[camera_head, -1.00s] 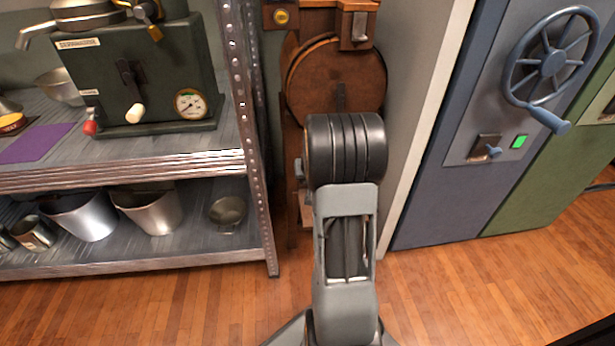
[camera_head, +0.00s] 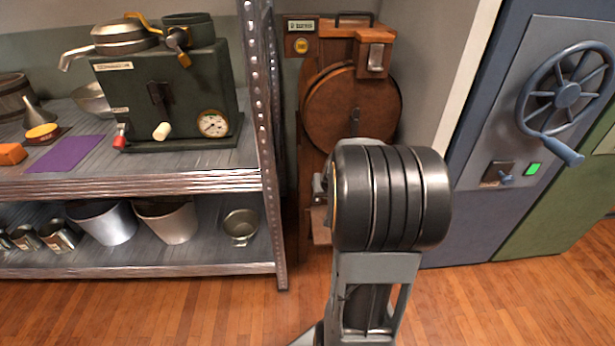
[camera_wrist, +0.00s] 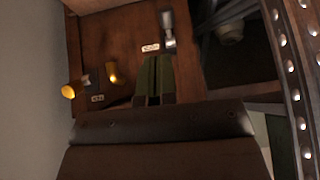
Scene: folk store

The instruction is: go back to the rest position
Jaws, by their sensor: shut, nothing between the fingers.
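My gripper (camera_wrist: 154,82) shows in the wrist view as two dark green fingers lying side by side. The fingers are closed together with nothing between them. They point toward a brown wooden face with small labels, and I cannot tell the distance to it. In the head view my folded arm, with a black ribbed joint, stands in the middle of the picture. The gripper is hidden there.
A brown wooden machine with a round drum (camera_head: 345,108) stands behind my arm. A metal shelf (camera_head: 150,182) at left carries a green machine (camera_head: 165,100) and buckets. A blue cabinet with a handwheel (camera_head: 568,94) is at right. Wooden floor (camera_head: 500,300) is clear in front.

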